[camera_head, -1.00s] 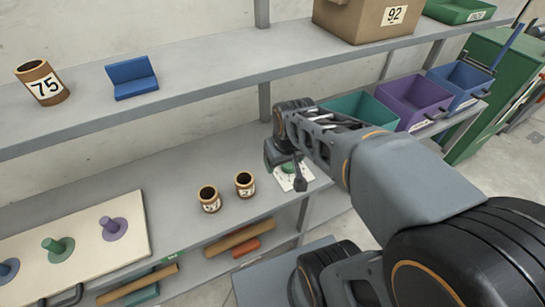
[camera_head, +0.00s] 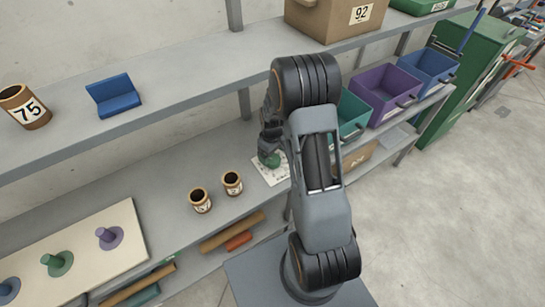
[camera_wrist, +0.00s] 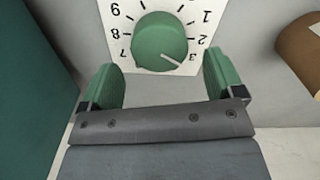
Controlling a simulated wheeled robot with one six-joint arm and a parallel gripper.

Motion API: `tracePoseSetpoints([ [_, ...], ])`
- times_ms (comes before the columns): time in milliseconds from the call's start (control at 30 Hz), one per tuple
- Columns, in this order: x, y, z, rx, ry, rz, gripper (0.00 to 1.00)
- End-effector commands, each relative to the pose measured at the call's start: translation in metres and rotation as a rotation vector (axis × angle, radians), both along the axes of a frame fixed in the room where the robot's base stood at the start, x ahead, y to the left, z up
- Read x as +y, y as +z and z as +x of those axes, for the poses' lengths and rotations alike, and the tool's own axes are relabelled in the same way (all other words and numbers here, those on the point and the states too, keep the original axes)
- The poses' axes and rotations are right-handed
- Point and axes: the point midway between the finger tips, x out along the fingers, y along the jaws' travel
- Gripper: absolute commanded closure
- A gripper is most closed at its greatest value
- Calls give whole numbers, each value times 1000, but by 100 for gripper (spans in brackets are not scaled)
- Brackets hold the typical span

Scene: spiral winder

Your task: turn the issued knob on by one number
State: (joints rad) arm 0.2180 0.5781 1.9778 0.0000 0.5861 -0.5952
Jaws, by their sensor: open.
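The green knob (camera_wrist: 160,42) sits on a white dial plate (camera_wrist: 112,15) with black numbers around it, seen upside down in the wrist view.
Two brown cups (camera_head: 200,200) (camera_head: 232,183) stand left of the dial. A board with coloured pegs (camera_head: 100,262) lies further left. Teal, purple (camera_head: 385,90) and blue bins stand to the right. An upper shelf (camera_head: 150,112) runs behind. Open floor lies at the right.

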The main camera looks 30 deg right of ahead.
Motion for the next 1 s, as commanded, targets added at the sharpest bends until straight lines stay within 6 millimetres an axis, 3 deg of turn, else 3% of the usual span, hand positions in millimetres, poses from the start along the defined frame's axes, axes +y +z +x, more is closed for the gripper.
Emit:
tracePoseSetpoints([
  [300, 0, -31, -1, 1, -2, 1, 13],
  [667, 0, -34, 0, -1, -1, -1, 13],
  [1000, 0, -34, 0, 0, -1, 0, 45],
])
